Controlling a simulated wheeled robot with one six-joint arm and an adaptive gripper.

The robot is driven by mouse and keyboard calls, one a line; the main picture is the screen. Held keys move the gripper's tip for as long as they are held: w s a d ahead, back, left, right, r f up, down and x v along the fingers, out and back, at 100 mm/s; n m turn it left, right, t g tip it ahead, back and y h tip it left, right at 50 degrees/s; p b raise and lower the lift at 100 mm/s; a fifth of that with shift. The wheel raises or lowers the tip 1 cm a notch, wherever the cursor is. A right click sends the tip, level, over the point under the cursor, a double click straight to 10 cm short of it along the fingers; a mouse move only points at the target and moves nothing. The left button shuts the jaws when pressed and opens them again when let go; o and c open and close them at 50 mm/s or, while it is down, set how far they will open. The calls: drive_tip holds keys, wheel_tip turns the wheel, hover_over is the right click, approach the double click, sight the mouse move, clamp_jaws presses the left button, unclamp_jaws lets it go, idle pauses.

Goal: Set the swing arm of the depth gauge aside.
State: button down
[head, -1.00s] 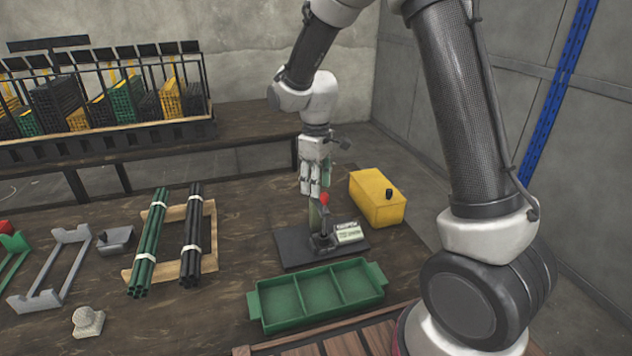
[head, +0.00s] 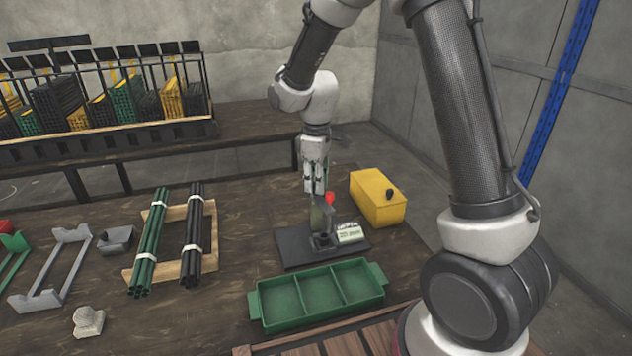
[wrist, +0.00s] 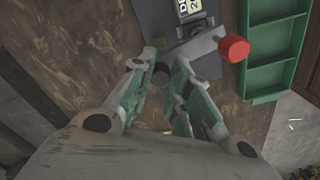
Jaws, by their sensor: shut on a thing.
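The depth gauge stands on a dark base plate (head: 292,250) on the table, with a light label block (head: 347,232) at its right. Its swing arm shows in the wrist view as a grey bar (wrist: 200,47) ending in a red knob (wrist: 235,48). The knob (head: 329,197) also shows in the head view, just below and right of my fingers. My gripper (head: 316,190) points down over the gauge. In the wrist view its fingertips (wrist: 167,62) are closed around the bar's near end at a dark round part; the exact contact is partly hidden.
A green three-compartment tray (head: 317,319) lies in front of the gauge. A yellow box (head: 377,198) stands behind it at the right. Green and black rod bundles (head: 193,230) lie on a wooden frame to the left. Bare tabletop lies between the frame and base plate.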

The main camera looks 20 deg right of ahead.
drive_tip(key=n, duration=0.7)
drive_tip(key=shift+d, duration=0.1)
drive_tip(key=n, duration=0.6)
drive_tip(key=shift+n, duration=0.4)
drive_tip(key=shift+w, duration=0.1)
drive_tip(key=c, duration=1.3)
unclamp_jaws()
wheel_tip(320, 180, up, 12)
